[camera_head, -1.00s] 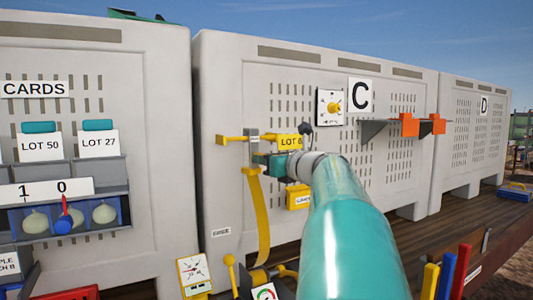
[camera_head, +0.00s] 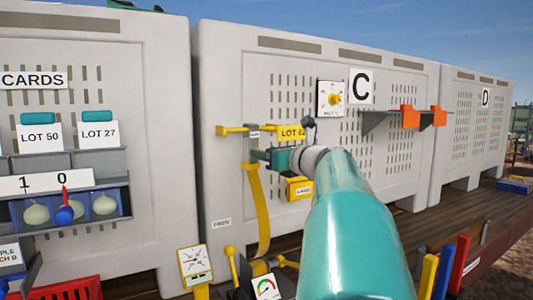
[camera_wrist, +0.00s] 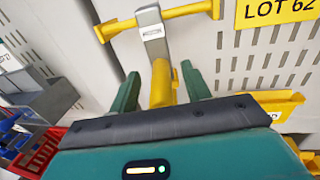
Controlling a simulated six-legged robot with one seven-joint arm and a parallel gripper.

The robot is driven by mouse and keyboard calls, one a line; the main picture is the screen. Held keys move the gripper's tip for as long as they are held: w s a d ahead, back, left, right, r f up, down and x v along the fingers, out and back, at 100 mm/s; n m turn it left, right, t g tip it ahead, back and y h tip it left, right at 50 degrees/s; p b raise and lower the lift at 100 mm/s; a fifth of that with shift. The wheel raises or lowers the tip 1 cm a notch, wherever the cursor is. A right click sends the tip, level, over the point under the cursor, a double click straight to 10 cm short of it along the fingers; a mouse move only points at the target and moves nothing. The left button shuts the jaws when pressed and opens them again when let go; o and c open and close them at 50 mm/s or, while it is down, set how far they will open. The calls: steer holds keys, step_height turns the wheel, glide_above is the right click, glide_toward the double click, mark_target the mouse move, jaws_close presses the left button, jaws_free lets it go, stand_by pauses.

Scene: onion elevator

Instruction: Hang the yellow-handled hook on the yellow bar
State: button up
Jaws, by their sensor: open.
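The yellow bar (camera_head: 232,130) sticks out from the front of bin C; it also crosses the top of the wrist view (camera_wrist: 190,11). The hook has a grey shank (camera_wrist: 154,36) with a small white label. The shank crosses in front of the bar and appears to hang on it; its contact is hidden. The hook's yellow handle (camera_wrist: 161,86) points down below the bar. My gripper (camera_wrist: 160,85) is open, with one dark green finger on each side of the handle. Finger contact with the handle is not visible. The hook also shows in the head view (camera_head: 254,143).
A yellow strap (camera_head: 259,215) hangs below the hook. A LOT 62 sign (camera_head: 291,132), a dial (camera_head: 331,98) and a yellow box (camera_head: 299,188) are close to the right. Gauges and yellow levers stand below. A red crate (camera_wrist: 38,152) is at lower left.

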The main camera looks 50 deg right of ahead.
steer(key=s+a, duration=0.1)
steer(key=s, duration=1.2)
steer(key=shift+a, duration=0.4)
